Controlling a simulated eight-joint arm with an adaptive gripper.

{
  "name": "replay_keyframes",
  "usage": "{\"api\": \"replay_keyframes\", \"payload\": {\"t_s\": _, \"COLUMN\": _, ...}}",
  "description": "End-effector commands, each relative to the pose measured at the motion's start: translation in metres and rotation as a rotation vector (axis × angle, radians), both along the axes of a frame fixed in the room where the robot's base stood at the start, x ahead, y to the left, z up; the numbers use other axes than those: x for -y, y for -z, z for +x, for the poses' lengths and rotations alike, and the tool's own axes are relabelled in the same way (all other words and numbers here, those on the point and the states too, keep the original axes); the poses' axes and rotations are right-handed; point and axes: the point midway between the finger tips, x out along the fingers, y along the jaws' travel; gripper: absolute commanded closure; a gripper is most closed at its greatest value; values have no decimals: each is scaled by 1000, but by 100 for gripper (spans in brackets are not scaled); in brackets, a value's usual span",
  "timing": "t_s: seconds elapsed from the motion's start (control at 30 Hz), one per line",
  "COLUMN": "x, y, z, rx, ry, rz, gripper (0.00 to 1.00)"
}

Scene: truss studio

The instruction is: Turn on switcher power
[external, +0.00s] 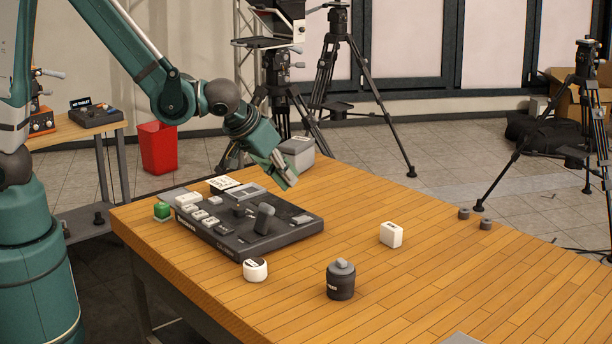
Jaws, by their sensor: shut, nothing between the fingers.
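The switcher (268,236) is a flat dark grey console on the left part of the wooden table. Rows of light keys sit on its left side, and a tilted dark lever (264,219) stands near its middle right. I cannot tell which part is the power control. My gripper (288,183) is shut and empty. It appears above the console's far right edge, pointing down and to the right; I see no clear contact with the console.
A round white item (255,270), a dark canister (341,281) and a white block (391,235) stand on the table (480,270). A grey box (298,153) is behind my gripper. The table's right side is mostly clear.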

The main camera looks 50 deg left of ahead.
Motion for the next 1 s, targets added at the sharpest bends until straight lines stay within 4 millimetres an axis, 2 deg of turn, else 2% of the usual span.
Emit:
{"api": "replay_keyframes", "payload": {"t_s": 0.67, "x": 0, "y": 47, "z": 37, "rx": 0, "ry": -1, "rz": 0, "gripper": 100}}
{"api": "replay_keyframes", "payload": {"t_s": 1.0, "x": 0, "y": 76, "z": 34, "rx": 0, "ry": 0, "rz": 0, "gripper": 100}}
